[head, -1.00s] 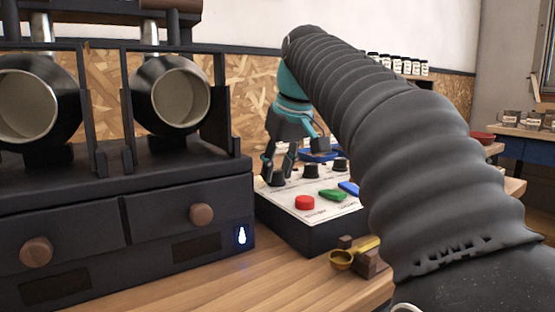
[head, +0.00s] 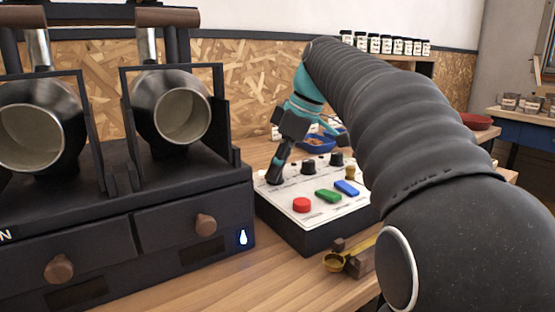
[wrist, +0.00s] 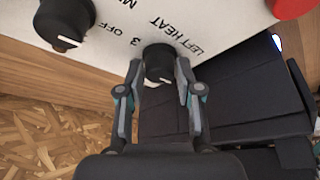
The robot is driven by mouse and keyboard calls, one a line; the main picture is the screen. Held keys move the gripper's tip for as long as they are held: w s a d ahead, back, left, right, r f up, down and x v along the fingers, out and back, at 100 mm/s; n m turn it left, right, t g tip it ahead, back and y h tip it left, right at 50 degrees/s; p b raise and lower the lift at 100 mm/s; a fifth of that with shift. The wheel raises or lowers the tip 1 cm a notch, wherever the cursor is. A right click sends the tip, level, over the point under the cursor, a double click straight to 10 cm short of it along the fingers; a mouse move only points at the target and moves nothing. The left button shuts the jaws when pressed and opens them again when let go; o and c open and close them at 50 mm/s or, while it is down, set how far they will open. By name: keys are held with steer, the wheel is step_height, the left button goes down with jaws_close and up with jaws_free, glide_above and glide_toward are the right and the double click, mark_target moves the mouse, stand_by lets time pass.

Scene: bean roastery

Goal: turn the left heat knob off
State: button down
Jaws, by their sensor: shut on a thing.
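The left heat knob (wrist: 157,62) is a black round knob with a white pointer mark, beside the printed words LEFT HEAT on the white panel (wrist: 215,18) in the wrist view. The mark points toward the bottom of that view. My gripper (wrist: 158,67) has one finger on each side of the knob and is shut on it. In the head view, my gripper (head: 275,172) reaches down to the left back corner of the control box (head: 310,232), and its fingers mostly hide the knob.
A second black knob (wrist: 64,22) sits beside the left heat knob. The box also carries a red button (head: 302,204), a green switch (head: 328,196) and a blue switch (head: 347,187). The dark roaster (head: 190,232) stands close on the left.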

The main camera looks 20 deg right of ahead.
steer(key=shift+n, duration=0.3)
steer(key=c, duration=0.8)
jaws_free()
steer(key=shift+o, duration=0.2)
steer(key=v, duration=1.2)
steer(key=shift+w, duration=0.15)
